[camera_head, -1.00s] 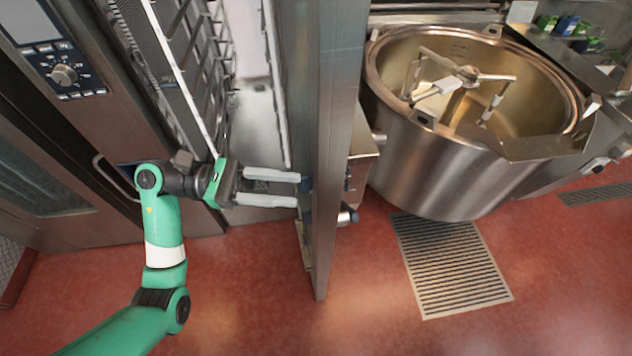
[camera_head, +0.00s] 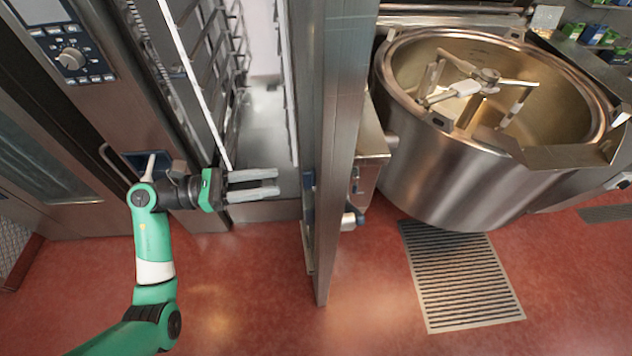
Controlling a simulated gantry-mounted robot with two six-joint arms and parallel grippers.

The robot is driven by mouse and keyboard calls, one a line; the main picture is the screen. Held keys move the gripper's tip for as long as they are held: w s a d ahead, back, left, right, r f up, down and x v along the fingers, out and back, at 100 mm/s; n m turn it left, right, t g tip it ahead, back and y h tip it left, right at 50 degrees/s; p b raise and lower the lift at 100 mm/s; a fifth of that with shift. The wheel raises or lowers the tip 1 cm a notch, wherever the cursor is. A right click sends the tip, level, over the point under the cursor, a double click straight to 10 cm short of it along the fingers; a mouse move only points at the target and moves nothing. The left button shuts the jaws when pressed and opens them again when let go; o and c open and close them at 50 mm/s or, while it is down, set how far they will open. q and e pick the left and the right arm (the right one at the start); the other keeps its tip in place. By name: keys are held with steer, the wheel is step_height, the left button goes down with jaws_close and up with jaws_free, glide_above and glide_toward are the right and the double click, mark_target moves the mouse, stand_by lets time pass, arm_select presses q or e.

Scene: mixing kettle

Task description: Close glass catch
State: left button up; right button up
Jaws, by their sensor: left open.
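The oven door (camera_head: 338,130) stands open, seen nearly edge-on in the middle of the head view. A dark blue catch (camera_head: 308,181) shows on the left side of the door edge. Whether it is the glass catch, I cannot tell for sure. My left gripper (camera_head: 277,184) is open and empty. Its two grey fingers point right at the catch, with a gap between the fingertips and the door. My right gripper is not in view.
The oven cavity with wire racks (camera_head: 215,70) is open behind my left gripper. A control panel (camera_head: 72,60) is at upper left. A large steel kettle (camera_head: 450,165) with a mixer stands right of the door. A floor grate (camera_head: 462,280) lies below it. The red floor in front is clear.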

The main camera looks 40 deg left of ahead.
mark_target(309, 180)
arm_select(q)
steer(key=x, duration=0.6)
steer(key=shift+w+d, duration=0.2)
steer(key=shift+w, duration=0.1)
jaws_close()
